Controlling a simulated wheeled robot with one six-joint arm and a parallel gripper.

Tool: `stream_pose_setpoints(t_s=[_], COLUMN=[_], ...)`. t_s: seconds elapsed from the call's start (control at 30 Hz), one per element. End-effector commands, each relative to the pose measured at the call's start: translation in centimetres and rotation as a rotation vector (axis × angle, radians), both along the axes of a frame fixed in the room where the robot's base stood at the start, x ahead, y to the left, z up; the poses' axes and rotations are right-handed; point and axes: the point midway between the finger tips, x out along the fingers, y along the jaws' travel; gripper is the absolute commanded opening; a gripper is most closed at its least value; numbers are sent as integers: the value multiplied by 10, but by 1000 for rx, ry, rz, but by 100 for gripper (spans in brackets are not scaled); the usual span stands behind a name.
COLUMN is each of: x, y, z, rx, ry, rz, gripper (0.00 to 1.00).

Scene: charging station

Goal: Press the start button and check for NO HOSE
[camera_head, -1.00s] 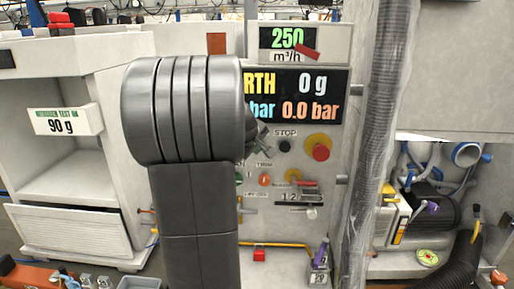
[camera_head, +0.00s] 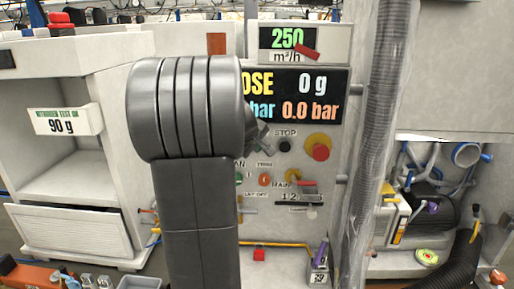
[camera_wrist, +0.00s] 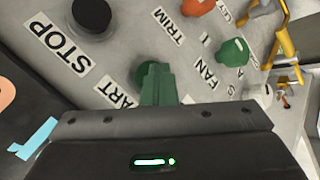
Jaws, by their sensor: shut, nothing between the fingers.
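The control panel display (camera_head: 296,97) reads a yellow word ending in "OSE", with "0 g" and "0.0 bar"; my arm covers the start of the word. The green start button (camera_wrist: 147,73) shows in the wrist view beside its partly covered START label (camera_wrist: 122,92). My gripper (camera_wrist: 157,72) is shut and empty, with its tips over the button. I cannot tell whether the tips touch or press it. In the head view my arm hides the start button. The black stop button (camera_head: 284,146) sits below the STOP label; it also shows in the wrist view (camera_wrist: 91,14).
A red emergency knob (camera_head: 320,152) on a yellow base is right of the stop button. A green fan knob (camera_wrist: 232,52) and an orange trim knob (camera_wrist: 200,6) are close to my gripper. A thick clear-wrapped hose (camera_head: 372,130) hangs right of the panel.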

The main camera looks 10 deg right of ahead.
Motion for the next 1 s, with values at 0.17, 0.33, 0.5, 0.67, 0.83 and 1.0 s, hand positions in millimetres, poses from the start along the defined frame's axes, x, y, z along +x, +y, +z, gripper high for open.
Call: stream_pose_setpoints(t_s=[0.17, 0.33, 0.5, 0.67, 0.83, 1.0], x=[-4, -13, -17, -17, -22, -38], y=[1, 4, 5, 5, 7, 11], z=[0, -1, 0, 0, 0, -1], rx=[0, 0, 0, 0, 0, -1], ry=[-2, -1, 0, 0, -1, -3], rz=[1, 0, 0, 0, 0, 1], gripper=[0, 0, 0, 0, 0, 0])
